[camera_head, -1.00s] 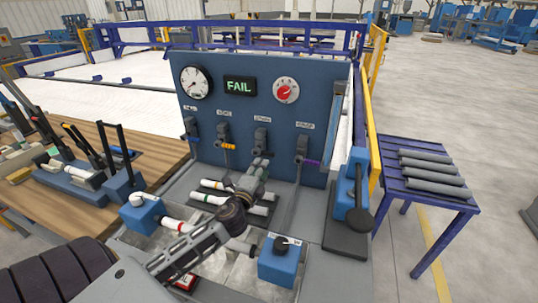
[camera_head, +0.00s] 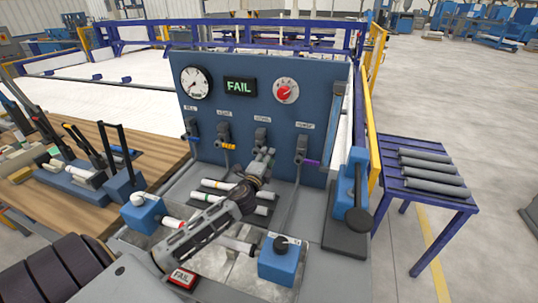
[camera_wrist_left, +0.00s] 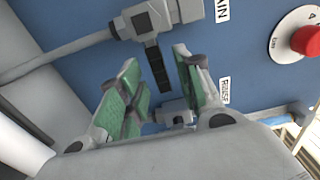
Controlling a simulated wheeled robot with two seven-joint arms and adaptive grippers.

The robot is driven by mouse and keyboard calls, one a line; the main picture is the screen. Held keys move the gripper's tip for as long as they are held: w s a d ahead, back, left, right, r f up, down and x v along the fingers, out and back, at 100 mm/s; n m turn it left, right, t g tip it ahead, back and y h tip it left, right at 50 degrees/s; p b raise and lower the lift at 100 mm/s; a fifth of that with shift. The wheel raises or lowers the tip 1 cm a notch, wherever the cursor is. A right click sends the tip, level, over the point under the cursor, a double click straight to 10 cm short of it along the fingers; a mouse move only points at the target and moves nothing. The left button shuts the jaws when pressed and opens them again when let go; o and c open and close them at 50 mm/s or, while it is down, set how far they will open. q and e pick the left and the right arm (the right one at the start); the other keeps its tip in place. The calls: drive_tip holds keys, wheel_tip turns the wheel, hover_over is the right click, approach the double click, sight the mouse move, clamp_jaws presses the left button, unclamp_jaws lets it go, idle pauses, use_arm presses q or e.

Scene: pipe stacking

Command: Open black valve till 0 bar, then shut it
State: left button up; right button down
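The black valve (camera_head: 261,134) is on the blue panel (camera_head: 330,100), third from the left. In the left wrist view its grey body (camera_wrist_left: 165,15) sits beside a label ending in "AIN", with its black handle (camera_wrist_left: 158,66) hanging down. My left gripper (camera_head: 264,158) is just below and in front of this valve. In the left wrist view the gripper (camera_wrist_left: 155,75) is open, its green-padded fingers on either side of the handle's lower end, apart from it. The round gauge (camera_head: 196,83) is at the panel's upper left; its reading is too small to tell. My right gripper is not in view.
Blue-, yellow- and purple-handled valves (camera_head: 193,131) (camera_head: 226,136) (camera_head: 303,150) flank the black one. A red knob (camera_head: 285,91) and a "FAIL" display (camera_head: 240,86) are above. Pipes (camera_head: 225,190) lie below my arm, near blue clamps (camera_head: 280,260).

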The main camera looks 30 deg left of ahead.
use_arm(q)
drive_tip(key=shift+x, duration=1.1)
drive_tip(key=shift+w, duration=0.2)
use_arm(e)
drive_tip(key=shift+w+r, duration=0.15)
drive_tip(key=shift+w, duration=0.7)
use_arm(q)
drive_tip(key=c, duration=0.6)
clamp_jaws()
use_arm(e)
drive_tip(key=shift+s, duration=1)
